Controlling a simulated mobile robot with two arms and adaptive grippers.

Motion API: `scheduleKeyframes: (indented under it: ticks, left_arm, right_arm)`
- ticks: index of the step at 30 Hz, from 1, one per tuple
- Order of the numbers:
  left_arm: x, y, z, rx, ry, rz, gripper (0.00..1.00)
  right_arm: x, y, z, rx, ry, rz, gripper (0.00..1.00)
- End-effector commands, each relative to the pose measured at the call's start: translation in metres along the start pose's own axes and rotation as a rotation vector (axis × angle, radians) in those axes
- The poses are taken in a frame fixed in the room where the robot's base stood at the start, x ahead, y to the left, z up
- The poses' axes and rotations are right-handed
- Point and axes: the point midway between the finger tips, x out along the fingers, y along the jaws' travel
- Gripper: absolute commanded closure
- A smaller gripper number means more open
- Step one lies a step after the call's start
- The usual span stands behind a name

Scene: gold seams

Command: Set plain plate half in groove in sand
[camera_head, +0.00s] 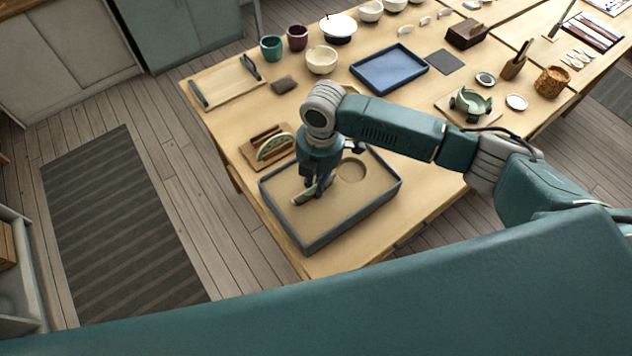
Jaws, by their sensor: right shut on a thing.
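The sand tray (340,220) is a dark grey-blue box of tan sand near the table's front left corner. My right gripper (318,190) points down over the left part of the sand. It is shut on a pale plate half (304,197), which stands on edge at the sand surface. I cannot tell whether the half sits in the groove, as the fingers and the piece hide that spot. A round hollow (352,171) shows in the sand to the right. Another plate half (271,147), pale with a green rim, stands in a wooden rack behind the tray. My left gripper is not in view.
A wooden rack (254,155) stands close behind the tray's left side. The table between the rack and the board (228,84) is mostly clear.

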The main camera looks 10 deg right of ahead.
Motion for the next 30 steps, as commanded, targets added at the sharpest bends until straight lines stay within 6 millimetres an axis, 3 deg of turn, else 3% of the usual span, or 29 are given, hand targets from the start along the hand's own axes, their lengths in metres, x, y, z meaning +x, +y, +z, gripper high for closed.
scheduleKeyframes:
  ticks: [5, 6, 8, 15, 19, 30]
  left_arm:
    - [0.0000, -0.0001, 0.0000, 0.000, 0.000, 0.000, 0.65]
    - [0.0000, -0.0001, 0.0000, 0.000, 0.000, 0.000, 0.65]
    - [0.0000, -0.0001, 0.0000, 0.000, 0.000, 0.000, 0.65]
    - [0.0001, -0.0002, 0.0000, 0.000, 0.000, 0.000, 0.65]
    - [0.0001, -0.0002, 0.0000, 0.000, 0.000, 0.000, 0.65]
    - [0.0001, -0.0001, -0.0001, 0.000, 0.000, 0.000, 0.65]
  right_arm:
    - [0.0003, 0.0001, -0.0002, 0.000, 0.000, 0.000, 1.00]
    - [0.0003, 0.0000, -0.0002, 0.000, 0.000, 0.000, 0.80]
    - [0.0004, 0.0000, -0.0002, 0.000, 0.000, 0.000, 0.68]
    - [0.0006, -0.0002, 0.0002, 0.000, 0.000, 0.000, 0.66]
    - [0.0010, -0.0005, 0.0004, 0.000, -0.001, -0.001, 0.45]
    - [0.0006, -0.0004, 0.0005, 0.000, -0.001, -0.001, 0.45]
